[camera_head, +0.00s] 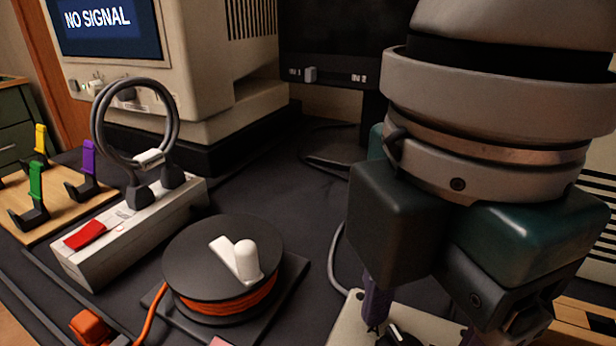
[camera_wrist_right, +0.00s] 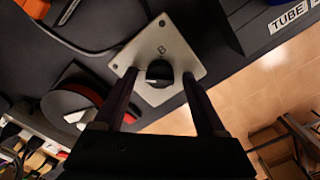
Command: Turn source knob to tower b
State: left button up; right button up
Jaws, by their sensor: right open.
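The source knob (camera_wrist_right: 158,74) is black and round, on a pale square plate (camera_wrist_right: 186,52) with screws at its corners. A letter that looks like B is printed on the plate above the knob in the right wrist view. In the head view the plate (camera_head: 348,318) and knob (camera_head: 398,337) are mostly hidden behind my right gripper (camera_head: 420,330). My right gripper (camera_wrist_right: 160,85) is open, with one dark finger on each side of the knob; whether they touch it is unclear. The knob's pointer direction is hard to read. My left gripper is not in view.
A cable reel (camera_head: 223,262) with orange cord stands left of the plate. Behind are a power strip (camera_head: 120,245), a monitor (camera_head: 160,70) reading NO SIGNAL and a dark unit (camera_head: 335,60) marked IN 1 and IN 2. Coloured hooks (camera_head: 38,195) stand at the left.

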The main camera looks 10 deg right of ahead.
grip_shut()
dwell(0.7)
